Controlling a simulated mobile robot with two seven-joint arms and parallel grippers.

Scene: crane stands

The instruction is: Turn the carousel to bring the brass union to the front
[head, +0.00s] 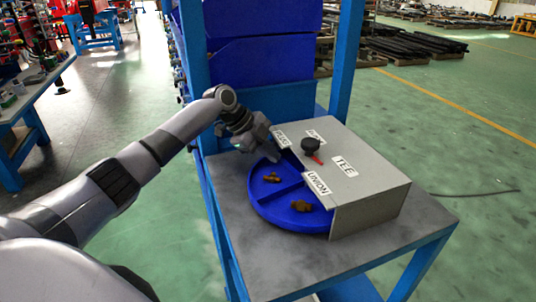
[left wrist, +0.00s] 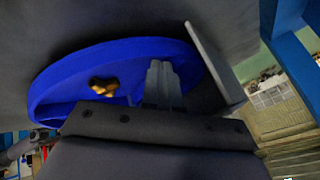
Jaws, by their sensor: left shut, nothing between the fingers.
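The blue carousel (head: 262,210) is a round tray with raised dividers, partly hidden under a grey cover box (head: 370,185). Two small brass fittings lie in its exposed compartments: one farther back (head: 272,177), one nearer the front (head: 302,205). I cannot tell which is the union. A black knob with a red pointer (head: 317,159) sits on the cover among labels, including UNION (head: 316,183) and TEE (head: 344,166). My left gripper (head: 273,156) is shut and empty at the carousel's back left, by the cover. The left wrist view shows its fingers (left wrist: 163,85) over the tray beside one brass fitting (left wrist: 103,85); contact is unclear.
The carousel and cover stand on a grey tabletop (head: 405,240) with a blue frame. Blue posts (head: 345,60) and blue bins (head: 262,65) rise behind it. The tabletop front is clear.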

